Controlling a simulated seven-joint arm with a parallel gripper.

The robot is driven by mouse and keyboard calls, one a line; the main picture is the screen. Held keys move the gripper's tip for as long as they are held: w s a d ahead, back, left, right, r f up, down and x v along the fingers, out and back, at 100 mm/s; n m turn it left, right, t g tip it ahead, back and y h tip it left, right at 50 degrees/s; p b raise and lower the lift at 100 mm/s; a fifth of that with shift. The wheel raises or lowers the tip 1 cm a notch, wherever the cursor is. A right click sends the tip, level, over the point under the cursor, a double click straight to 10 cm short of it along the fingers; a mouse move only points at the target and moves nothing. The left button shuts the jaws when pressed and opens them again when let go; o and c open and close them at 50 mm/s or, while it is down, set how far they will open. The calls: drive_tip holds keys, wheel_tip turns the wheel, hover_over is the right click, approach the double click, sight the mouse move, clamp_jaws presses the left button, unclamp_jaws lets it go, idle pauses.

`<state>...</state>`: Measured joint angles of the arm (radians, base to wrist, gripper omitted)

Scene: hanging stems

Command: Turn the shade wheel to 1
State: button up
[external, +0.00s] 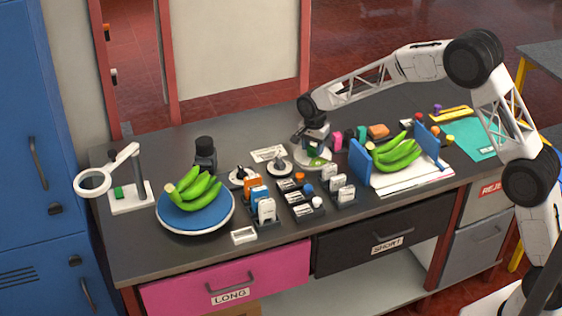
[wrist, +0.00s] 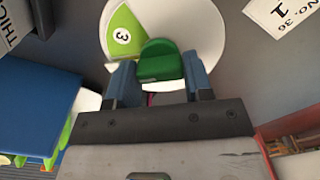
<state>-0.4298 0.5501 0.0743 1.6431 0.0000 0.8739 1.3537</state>
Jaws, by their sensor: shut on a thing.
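The shade wheel is a white disc (wrist: 205,32) in the wrist view, with a green wedge marked 3 (wrist: 122,36) at its upper left. A green knob (wrist: 160,58) stands at its middle. My gripper (wrist: 159,78) has its blue fingers on both sides of the knob, shut on it. No other number shows on the wheel; my gripper hides its lower part. In the external view my gripper (external: 314,146) is over the wheel (external: 315,162), mostly covering it.
A card reading NO. 36 and 1 (wrist: 283,14) lies near the wheel. Green bananas between blue bookends (external: 397,154) are to the right; more lie on a blue round plate (external: 192,188) at left. Other dials (external: 279,166) and small labelled blocks (external: 301,207) crowd the bench beside my gripper.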

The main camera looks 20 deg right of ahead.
drive_tip(key=shift+n, duration=0.3)
drive_tip(key=n, duration=0.9)
drive_tip(key=shift+n, duration=0.4)
drive_tip(key=n, duration=0.3)
drive_tip(key=shift+n, duration=0.4)
drive_tip(key=n, duration=1)
drive_tip(key=shift+n, duration=2.1)
